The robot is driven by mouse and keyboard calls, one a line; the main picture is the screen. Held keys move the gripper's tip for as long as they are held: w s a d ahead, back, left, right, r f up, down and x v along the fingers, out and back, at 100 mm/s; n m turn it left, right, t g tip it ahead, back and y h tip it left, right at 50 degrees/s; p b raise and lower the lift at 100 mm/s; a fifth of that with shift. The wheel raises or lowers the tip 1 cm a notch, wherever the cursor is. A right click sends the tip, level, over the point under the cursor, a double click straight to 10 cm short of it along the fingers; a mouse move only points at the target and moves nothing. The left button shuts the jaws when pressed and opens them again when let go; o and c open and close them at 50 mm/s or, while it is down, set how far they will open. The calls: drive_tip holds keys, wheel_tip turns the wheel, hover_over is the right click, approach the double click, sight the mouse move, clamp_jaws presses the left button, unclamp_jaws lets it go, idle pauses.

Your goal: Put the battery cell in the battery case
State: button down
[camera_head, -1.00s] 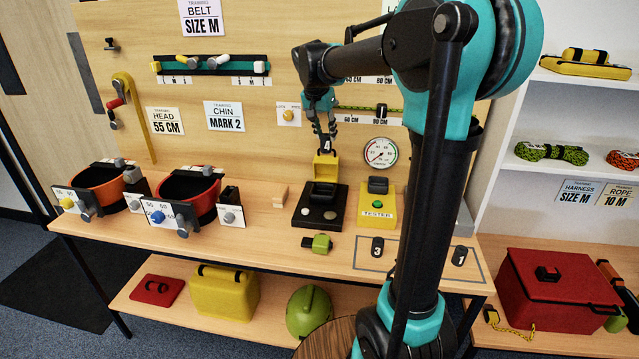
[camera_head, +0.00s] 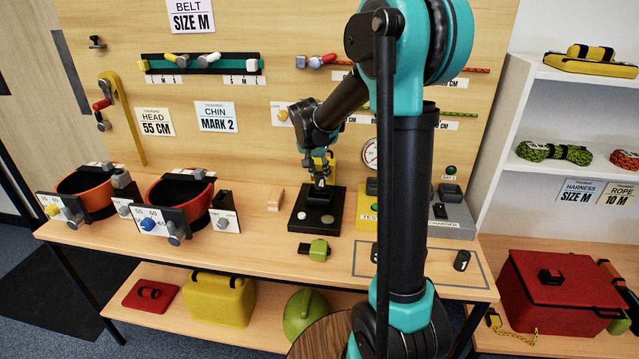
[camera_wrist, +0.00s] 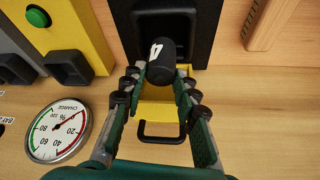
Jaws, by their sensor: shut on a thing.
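The battery cell (camera_head: 320,184) is black with a white "4". My gripper (camera_head: 319,172) is shut on it, low over the battery case (camera_head: 303,222). The case has a black base and a raised yellow lid, partly hidden by my gripper. In the wrist view, the cell (camera_wrist: 161,60) is between my gripper's fingertips (camera_wrist: 160,80). Its far end overlaps the near edge of the black socket (camera_wrist: 165,25) of the case. The yellow lid (camera_wrist: 155,105) with a black loop shows between the fingers. I cannot tell how far the cell is inside the socket.
A yellow tester (camera_head: 366,205) and a grey charger (camera_head: 455,215) stand to the right, partly behind my arm. A cell marked 1 (camera_head: 461,261) lies on the outlined area. A lime-green device (camera_head: 318,250) lies in front of the case. A wooden block (camera_head: 275,198) stands left.

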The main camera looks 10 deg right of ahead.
sight(318, 178)
drive_tip(key=shift+f, duration=2.25)
drive_tip(key=c, duration=1.2)
unclamp_jaws()
drive_tip(key=shift+f, duration=0.1)
drive_tip(key=shift+o, duration=0.2)
drive_tip(key=v, duration=1.2)
drive_tip(key=s+d+f+n+y, duration=0.1)
drive_tip(key=s+d+f+n, duration=0.1)
drive_tip(key=s+f, duration=0.3)
drive_tip(key=s+d+f+n, duration=0.2)
drive_tip(key=s+f, duration=0.3)
drive_tip(key=s, duration=0.7)
drive_tip(key=s+d+f+n+y, duration=0.1)
drive_tip(key=s+d+f+n, duration=0.1)
drive_tip(key=s, duration=0.7)
drive_tip(key=shift+s+d+f+n+y, duration=0.15)
drive_tip(key=shift+d+f+n, duration=0.05)
drive_tip(key=shift+f, duration=0.5)
drive_tip(key=shift+s+d+f+n+y, duration=0.15)
drive_tip(key=shift+d+f+n, duration=0.1)
drive_tip(key=shift+f, duration=0.45)
